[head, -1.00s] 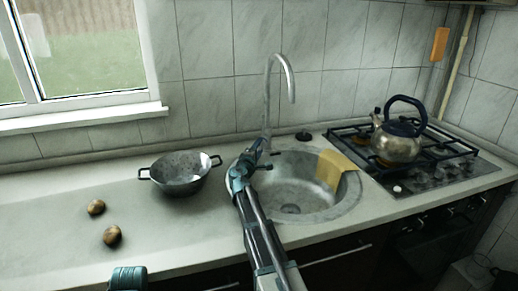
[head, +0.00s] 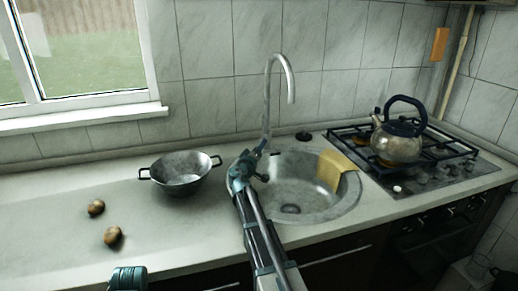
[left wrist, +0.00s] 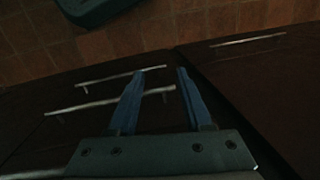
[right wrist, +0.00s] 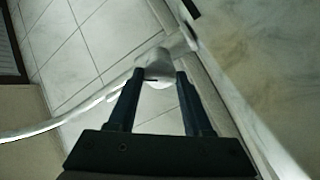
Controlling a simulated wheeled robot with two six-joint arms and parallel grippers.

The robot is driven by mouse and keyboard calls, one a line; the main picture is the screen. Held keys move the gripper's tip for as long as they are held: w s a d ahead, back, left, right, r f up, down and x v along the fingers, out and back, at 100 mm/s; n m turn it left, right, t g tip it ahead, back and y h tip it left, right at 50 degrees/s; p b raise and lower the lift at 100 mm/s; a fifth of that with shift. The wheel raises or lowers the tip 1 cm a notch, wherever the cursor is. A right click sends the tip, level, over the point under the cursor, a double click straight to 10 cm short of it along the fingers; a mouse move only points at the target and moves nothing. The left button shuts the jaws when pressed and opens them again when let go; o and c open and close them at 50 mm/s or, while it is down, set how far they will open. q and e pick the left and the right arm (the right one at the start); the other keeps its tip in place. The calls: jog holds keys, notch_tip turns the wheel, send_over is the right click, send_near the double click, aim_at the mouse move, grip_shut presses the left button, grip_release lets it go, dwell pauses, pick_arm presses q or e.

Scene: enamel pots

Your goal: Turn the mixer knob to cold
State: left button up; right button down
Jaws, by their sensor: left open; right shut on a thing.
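The silver mixer tap (head: 283,68) stands behind the round sink, its spout arching up and to the right. My right gripper (head: 262,148) reaches to the tap's base and largely hides the knob in the head view. In the right wrist view, the pale mixer knob (right wrist: 154,66) sits between the fingertips of my right gripper (right wrist: 160,76), which is shut on it. Which way the knob points cannot be told. My left gripper (left wrist: 160,73) is open and empty, in front of the dark cabinet fronts, away from the tap.
The sink (head: 318,205) has a yellow cloth (head: 334,168) over its right rim. A colander-like pot (head: 181,176) stands left of the sink, with two brown round things (head: 96,207) nearby. A kettle (head: 398,142) stands on the hob at right. The left counter is mostly clear.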

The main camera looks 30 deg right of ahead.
dwell(0.4)
jog(key=shift+c, duration=1.6)
grip_release()
jog(key=v, duration=0.7)
jog(key=shift+s+a, duration=0.2)
jog(key=shift+a, duration=0.05)
